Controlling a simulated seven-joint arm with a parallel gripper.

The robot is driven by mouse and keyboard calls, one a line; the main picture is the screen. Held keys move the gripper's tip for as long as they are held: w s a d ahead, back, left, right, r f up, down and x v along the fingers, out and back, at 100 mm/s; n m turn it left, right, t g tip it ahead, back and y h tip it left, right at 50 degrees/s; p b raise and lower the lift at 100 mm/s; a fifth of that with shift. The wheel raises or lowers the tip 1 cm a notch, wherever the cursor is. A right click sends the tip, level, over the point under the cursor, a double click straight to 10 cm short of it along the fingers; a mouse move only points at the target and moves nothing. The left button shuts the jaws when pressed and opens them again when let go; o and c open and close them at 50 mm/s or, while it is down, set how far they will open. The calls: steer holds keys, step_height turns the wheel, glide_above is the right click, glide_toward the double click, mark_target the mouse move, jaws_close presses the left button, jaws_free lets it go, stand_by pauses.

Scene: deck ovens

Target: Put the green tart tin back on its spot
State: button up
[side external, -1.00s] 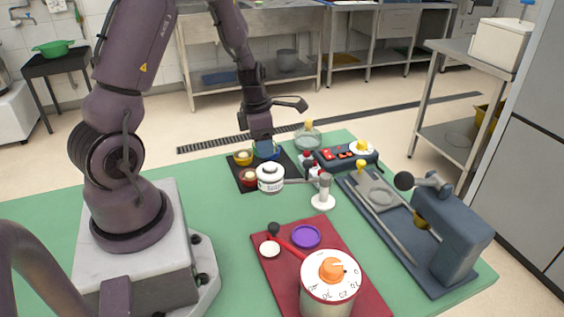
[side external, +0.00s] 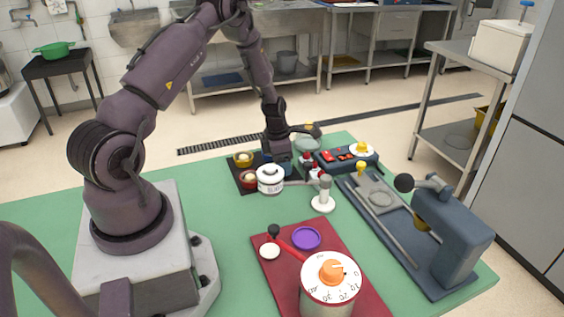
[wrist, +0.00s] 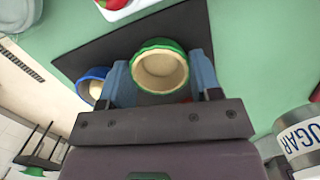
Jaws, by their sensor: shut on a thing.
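The green tart tin (wrist: 180,46) shows in the wrist view, with a green rim and a pale inside. It sits between the blue fingers of my gripper (wrist: 162,75), which is shut on it over the dark mat (wrist: 100,50). In the side view my gripper (side external: 279,158) is low at the right part of the dark mat (side external: 236,177). The green tin cannot be made out there. I cannot tell whether it touches the mat. A blue tin (wrist: 92,83) is left of the fingers in the wrist view.
A yellow tin (side external: 243,159) and a red tin (side external: 249,178) are on the mat. A white-based tamper-like tool (side external: 323,197) and a red-buttoned box (side external: 340,157) are to the right. Green table is clear at left.

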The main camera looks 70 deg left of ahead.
steer(key=shift+f, duration=0.1)
steer(key=o, duration=0.7)
